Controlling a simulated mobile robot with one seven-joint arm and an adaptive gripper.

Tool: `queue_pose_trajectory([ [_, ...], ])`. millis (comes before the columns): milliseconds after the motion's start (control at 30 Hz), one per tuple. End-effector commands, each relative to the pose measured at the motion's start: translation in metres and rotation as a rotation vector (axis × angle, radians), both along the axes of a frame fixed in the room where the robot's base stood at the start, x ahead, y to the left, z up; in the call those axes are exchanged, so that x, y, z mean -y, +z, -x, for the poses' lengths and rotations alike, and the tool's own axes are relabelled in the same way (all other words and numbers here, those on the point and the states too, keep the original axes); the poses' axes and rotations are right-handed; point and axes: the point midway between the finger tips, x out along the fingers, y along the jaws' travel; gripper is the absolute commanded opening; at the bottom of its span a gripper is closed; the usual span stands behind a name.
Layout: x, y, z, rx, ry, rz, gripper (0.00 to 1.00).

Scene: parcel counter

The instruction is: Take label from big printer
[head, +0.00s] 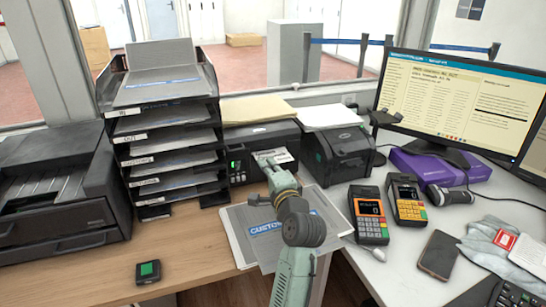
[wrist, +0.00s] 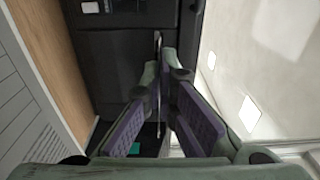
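A black label printer (head: 258,143) with a small green display stands on the counter, just right of the tray stack. A white printed label (head: 273,157) shows at its front, right at my gripper (head: 272,172). In the wrist view my gripper (wrist: 165,72) has its two purple-padded fingers apart, reaching towards the dark printer front (wrist: 115,45). A thin pale upright strip (wrist: 158,45), perhaps the label edge-on, lies between the fingertips. I see no clear contact with it. A smaller black printer (head: 338,152) stands to the right.
A stack of paper trays (head: 165,125) and a large black machine (head: 60,190) stand left. Papers (head: 240,235) lie under my arm. Two card terminals (head: 369,214), a phone (head: 439,254) and a monitor (head: 460,100) are right. The wooden counter (head: 190,255) has free room at front left.

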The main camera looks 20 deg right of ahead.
Motion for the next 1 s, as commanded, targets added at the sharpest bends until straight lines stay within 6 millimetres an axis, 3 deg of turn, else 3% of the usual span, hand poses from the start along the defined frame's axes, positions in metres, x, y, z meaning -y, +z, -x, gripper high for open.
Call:
queue_pose_trajectory([
  [267, 0.000, 0.001, 0.000, 0.000, 0.000, 0.000, 0.00],
  [800, 0.000, 0.029, 0.011, -0.001, 0.000, 0.000, 0.00],
  [1000, 0.000, 0.032, 0.013, -0.001, 0.000, 0.000, 0.00],
])
